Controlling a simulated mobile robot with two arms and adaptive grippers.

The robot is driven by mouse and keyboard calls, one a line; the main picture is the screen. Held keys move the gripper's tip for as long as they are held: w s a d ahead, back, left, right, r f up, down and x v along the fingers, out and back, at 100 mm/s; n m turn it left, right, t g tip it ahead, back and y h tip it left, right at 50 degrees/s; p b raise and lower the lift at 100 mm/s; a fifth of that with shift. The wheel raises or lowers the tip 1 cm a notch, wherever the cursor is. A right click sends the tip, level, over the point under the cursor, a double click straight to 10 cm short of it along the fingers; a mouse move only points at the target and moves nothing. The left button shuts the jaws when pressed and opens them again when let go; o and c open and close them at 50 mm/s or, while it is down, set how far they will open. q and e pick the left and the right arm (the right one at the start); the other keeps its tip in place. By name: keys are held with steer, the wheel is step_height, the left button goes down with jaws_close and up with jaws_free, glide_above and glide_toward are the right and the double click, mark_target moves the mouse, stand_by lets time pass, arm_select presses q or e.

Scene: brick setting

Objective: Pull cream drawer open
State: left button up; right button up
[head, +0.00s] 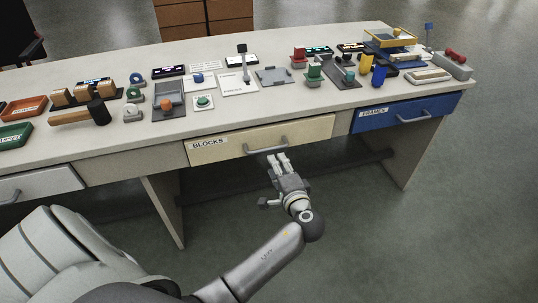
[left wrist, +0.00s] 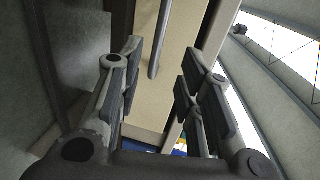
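The cream drawer (head: 300,133), labelled BLOCKS, is in the middle of the desk front in the head view and looks shut. Its grey bar handle (head: 266,147) sits on the front. My left gripper (head: 278,160) is just below and in front of this handle. In the left wrist view the gripper (left wrist: 160,68) is open, with fingers spread and nothing held. The handle (left wrist: 159,40) shows there between the two fingers' lines, ahead of them against the cream front (left wrist: 180,60). I see no contact with the handle. My right gripper is not in view.
A blue drawer (head: 400,113) labelled FRAMES is to the right, and a grey-white drawer (head: 40,184) to the left. The desktop (head: 240,108) carries a mallet (head: 85,113), trays, blocks and several small devices. The floor in front of the drawer is clear.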

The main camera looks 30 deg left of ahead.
mark_target(269, 150)
arm_select(q)
steer(key=b+x, duration=0.1)
steer(key=x, duration=0.9)
steer(key=shift+a+f, duration=0.1)
steer(key=shift+f, duration=0.1)
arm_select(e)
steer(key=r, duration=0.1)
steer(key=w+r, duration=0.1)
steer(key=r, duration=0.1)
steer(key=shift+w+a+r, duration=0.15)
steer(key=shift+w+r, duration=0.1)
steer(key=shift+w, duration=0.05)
arm_select(q)
jaws_close()
